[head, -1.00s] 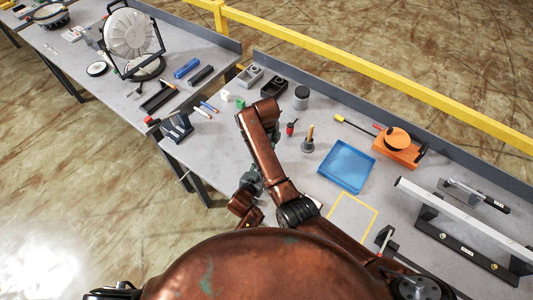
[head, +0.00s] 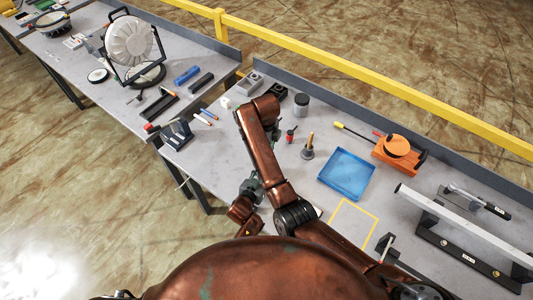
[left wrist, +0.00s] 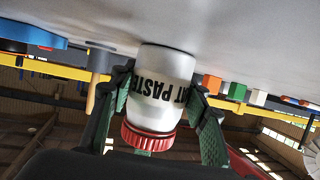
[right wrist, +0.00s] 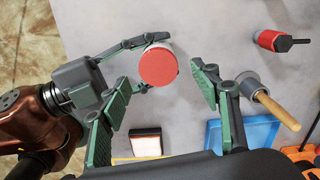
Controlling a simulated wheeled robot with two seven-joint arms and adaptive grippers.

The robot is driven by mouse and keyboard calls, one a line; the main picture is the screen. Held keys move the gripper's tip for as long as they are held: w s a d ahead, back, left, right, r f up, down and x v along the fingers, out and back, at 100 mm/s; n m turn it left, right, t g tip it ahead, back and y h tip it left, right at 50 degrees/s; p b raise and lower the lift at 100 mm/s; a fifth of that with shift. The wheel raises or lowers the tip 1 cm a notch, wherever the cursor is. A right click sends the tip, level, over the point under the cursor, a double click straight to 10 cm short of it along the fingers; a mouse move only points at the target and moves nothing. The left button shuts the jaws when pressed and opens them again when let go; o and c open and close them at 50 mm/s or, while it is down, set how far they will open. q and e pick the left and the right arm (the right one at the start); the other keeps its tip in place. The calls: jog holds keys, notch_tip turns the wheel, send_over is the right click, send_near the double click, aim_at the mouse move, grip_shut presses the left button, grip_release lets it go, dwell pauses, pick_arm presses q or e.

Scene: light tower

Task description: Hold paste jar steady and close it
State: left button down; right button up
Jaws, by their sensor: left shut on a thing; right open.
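The paste jar (left wrist: 160,85) is white with dark lettering and has a ribbed red lid (left wrist: 150,137) seated on it. It appears upside down in the left wrist view, standing against the grey table. My left gripper (left wrist: 160,100) is shut on the jar's sides. From above, the right wrist view shows the round red lid (right wrist: 158,67), with the left gripper's fingers touching the jar beside it. My right gripper (right wrist: 161,97) is open, its fingers apart and empty, near the lid. I cannot tell how tight the lid is. The jar is hidden in the head view by my arm.
A wooden-handled tool (right wrist: 272,105) and a red tool with a black tip (right wrist: 275,40) stand near my right gripper. A blue tray (head: 347,174) and an orange device (head: 398,153) lie to the right.

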jog(key=w+a+r+n+t+y, duration=0.1)
jog(key=w+a+r+n, duration=0.3)
jog(key=n, duration=0.8)
jog(key=w+a+r+n+t, duration=0.2)
jog(key=r+n, duration=0.4)
jog(key=n, duration=0.6)
jog(key=s+d+f+n+g, duration=0.1)
jog(key=s+d+f+n, duration=0.1)
jog(key=n, duration=0.4)
jog(key=s+d+f+n+g, duration=0.1)
jog(key=s+d+f+n, duration=0.1)
jog(key=n, duration=0.4)
jog(key=s+d+f+n+g+h, duration=0.1)
jog(key=s+d+f+n, duration=0.1)
jog(key=n, duration=0.5)
jog(key=shift+s+d+f, duration=0.2)
jog(key=shift+s+f, duration=0.05)
jog(key=shift+f, duration=0.35)
